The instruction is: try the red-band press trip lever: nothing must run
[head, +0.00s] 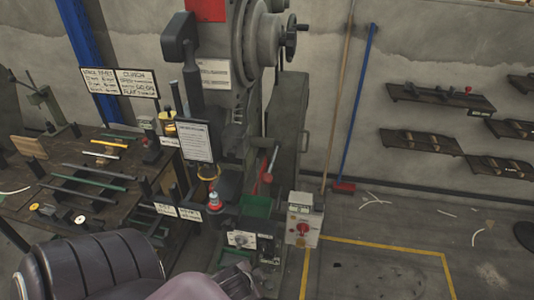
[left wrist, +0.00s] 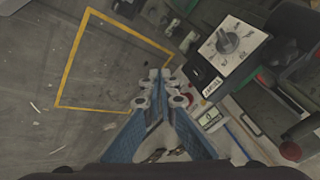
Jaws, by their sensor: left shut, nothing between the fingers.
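The press (head: 255,110) stands in the middle of the head view, grey, with a handwheel at its upper right. A lever with a red part (head: 268,166) sits on its right side at mid height; I cannot tell whether this is the trip lever, and no red band is clearly readable. My left gripper (left wrist: 156,76) shows in the left wrist view, its blue fingers shut with nothing between them. It is over or beside the control boxes, with a red button (left wrist: 190,97) just right of the fingers; contact cannot be told. My right gripper is in neither view.
A grey box with a red button (head: 303,229) stands right of the press. A rotary-knob box (left wrist: 228,42) and a small display (left wrist: 210,118) lie right of my fingers. A bench (head: 85,175) with bars is at left. Yellow-lined floor (head: 375,246) is mostly clear.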

